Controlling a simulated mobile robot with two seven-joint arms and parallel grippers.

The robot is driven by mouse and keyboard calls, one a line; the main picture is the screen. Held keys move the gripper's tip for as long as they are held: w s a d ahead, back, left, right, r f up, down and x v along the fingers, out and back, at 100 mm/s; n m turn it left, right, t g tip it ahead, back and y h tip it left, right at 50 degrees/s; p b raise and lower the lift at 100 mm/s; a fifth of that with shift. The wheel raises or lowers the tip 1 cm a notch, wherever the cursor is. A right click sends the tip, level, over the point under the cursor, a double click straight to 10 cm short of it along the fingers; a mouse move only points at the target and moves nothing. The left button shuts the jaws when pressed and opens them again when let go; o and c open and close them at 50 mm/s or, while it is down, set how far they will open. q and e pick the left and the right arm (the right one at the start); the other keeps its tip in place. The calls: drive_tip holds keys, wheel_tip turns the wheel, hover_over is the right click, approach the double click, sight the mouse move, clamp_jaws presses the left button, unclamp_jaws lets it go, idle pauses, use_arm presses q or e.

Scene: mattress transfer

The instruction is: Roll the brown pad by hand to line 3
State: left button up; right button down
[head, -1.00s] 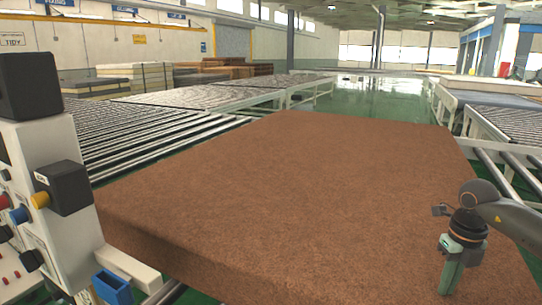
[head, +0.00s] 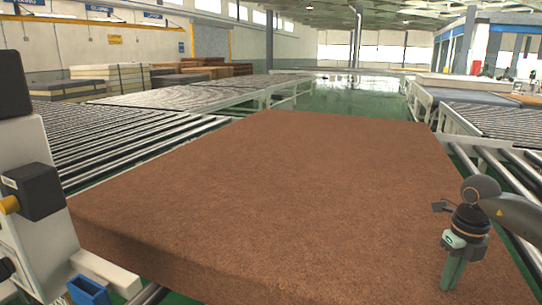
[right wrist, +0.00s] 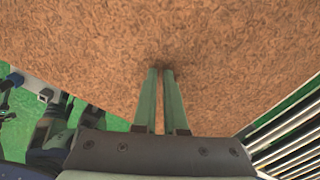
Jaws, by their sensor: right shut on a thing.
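The brown pad (head: 270,190) is a thick, flat slab lying on rollers and filling the middle of the head view. My right gripper (head: 453,282) is at the pad's near right part, fingers pointing down. In the right wrist view the pad (right wrist: 200,40) fills the upper part. There the fingers of the right gripper (right wrist: 160,76) are close together, their tips against the pad, shut on it. The exact grip at the tips is hidden. My left gripper is not in view. No line number is readable.
A control box (head: 35,190) with a blue holder stands at the near left. Roller conveyors (head: 110,140) run along the left, and another conveyor (head: 490,125) stands at the right. Stacked mattresses (head: 110,80) are at the back left. Green floor (head: 360,100) is clear beyond the pad.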

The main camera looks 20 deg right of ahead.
sight(477, 295)
drive_tip(key=shift+s+d+f+b, duration=0.15)
drive_tip(key=shift+s+d+b, duration=0.05)
drive_tip(key=shift+s+d, duration=0.9)
drive_tip(key=shift+s+d+f+b, duration=0.1)
drive_tip(key=shift+s+d+b, duration=0.1)
drive_tip(key=shift+s+d, duration=0.85)
drive_tip(key=shift+d, duration=0.15)
drive_tip(key=shift+s+d+b, duration=0.3)
drive_tip(key=shift+s+d, duration=0.8)
drive_tip(key=shift+d, duration=0.25)
drive_tip(key=shift+s+d+b, duration=0.35)
drive_tip(key=shift+s+d, duration=0.8)
drive_tip(key=shift+d, duration=0.15)
drive_tip(key=shift+s+d+b, duration=0.3)
drive_tip(key=shift+s+d, duration=0.8)
drive_tip(key=shift+d, duration=0.25)
drive_tip(key=shift+a, duration=0.1)
drive_tip(key=shift+w+a, duration=0.1)
drive_tip(key=shift+w, duration=0.05)
